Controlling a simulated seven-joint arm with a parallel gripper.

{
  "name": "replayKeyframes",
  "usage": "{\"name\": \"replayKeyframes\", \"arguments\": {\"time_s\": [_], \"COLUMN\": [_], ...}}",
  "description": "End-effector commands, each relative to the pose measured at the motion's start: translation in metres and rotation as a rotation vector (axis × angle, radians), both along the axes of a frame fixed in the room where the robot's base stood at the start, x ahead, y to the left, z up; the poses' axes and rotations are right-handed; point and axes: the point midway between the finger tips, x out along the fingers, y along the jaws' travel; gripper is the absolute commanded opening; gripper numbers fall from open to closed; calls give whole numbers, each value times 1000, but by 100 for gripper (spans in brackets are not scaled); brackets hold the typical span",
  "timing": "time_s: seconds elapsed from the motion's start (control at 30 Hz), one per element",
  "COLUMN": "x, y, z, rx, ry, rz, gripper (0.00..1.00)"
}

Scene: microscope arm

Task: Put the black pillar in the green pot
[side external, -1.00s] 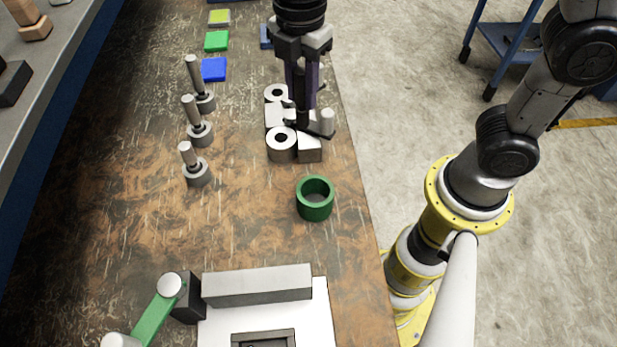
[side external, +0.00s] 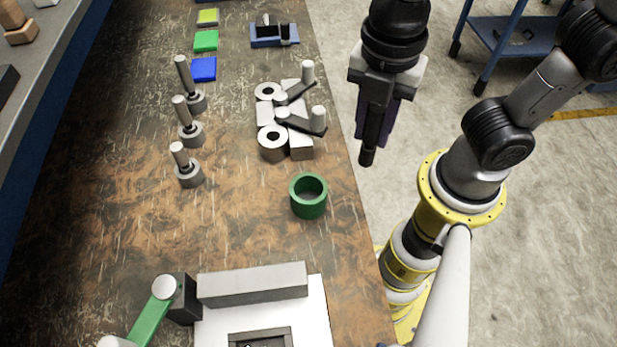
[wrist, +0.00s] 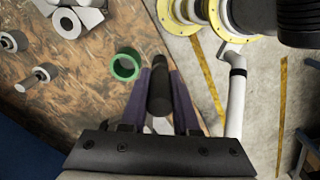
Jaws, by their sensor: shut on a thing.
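My gripper (side external: 376,130) is shut on the black pillar (side external: 368,150) and holds it upright, high in the picture and to the right of the table's right edge. In the wrist view the black pillar (wrist: 159,95) stands between the two purple fingers of my gripper (wrist: 160,90). The green pot (side external: 308,197) is an open, short cylinder standing on the table near its right edge. In the side view it is below and left of the pillar; in the wrist view the green pot (wrist: 125,66) is just left of the pillar's far end. Its opening looks empty.
Grey blocks and rings with two dark cranked pieces (side external: 303,118) stand behind the pot. Several metal pegs (side external: 188,165) stand to the left. A white plate with a long grey block (side external: 252,285) lies in front. The table around the pot is clear.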

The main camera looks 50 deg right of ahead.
Motion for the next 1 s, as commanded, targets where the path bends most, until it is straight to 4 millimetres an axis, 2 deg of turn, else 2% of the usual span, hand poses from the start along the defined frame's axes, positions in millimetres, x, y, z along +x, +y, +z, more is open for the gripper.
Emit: {"name": "replayKeyframes", "arguments": {"time_s": [0.2,0.4,0.73,1.0], "x": [34,53,62,66], "y": [32,49,58,62], "z": [-24,-55,-70,-103], "rx": [-3,-1,1,1], "ry": [3,1,-2,-1], "rz": [-1,-1,-1,-1], "gripper": [0,0,0,0]}}
